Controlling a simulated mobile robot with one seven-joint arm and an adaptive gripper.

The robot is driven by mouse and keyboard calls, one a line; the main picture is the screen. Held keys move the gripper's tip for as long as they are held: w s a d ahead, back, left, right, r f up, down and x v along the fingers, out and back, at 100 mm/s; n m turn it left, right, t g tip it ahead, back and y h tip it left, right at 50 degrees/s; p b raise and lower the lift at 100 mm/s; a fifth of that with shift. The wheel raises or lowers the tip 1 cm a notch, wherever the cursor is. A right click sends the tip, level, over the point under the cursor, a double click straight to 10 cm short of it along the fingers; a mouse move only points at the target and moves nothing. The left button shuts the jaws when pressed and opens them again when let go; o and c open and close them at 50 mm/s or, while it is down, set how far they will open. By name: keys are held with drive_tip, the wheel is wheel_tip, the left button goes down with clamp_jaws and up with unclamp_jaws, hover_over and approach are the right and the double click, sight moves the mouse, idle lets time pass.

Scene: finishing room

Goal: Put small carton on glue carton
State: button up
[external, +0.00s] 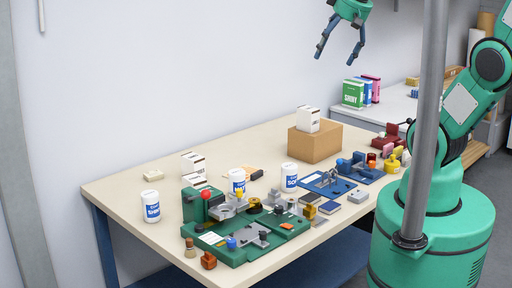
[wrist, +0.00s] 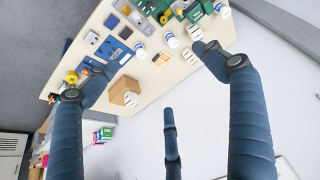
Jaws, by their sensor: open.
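A brown cardboard carton (external: 314,145) stands at the back right of the table. A small white carton (external: 308,119) with dark print rests upright on top of it. In the wrist view the brown carton (wrist: 124,88) and the white carton (wrist: 131,100) show below my fingers. Two more white cartons stand at the left back, one (external: 193,162) behind the other (external: 196,181). I cannot read which is the glue carton. My gripper (external: 337,56) is open and empty, high above the table and well clear of the cartons.
White jars (external: 151,206) with blue labels stand around the green fixture (external: 246,240). Blue plates (external: 328,184) and small parts fill the table's right side. Green, blue and pink boxes (external: 354,94) stand on the far bench. The grey post (external: 424,120) crosses the right side.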

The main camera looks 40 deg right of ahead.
drive_tip(key=s+a+f, duration=0.1)
drive_tip(key=s+f, duration=0.1)
drive_tip(key=s, duration=0.5)
drive_tip(key=shift+a+f, duration=0.25)
drive_tip(key=shift+a, duration=0.1)
drive_tip(key=shift+f, duration=0.1)
wheel_tip(320, 180, down, 13)
drive_tip(key=b, duration=1.3)
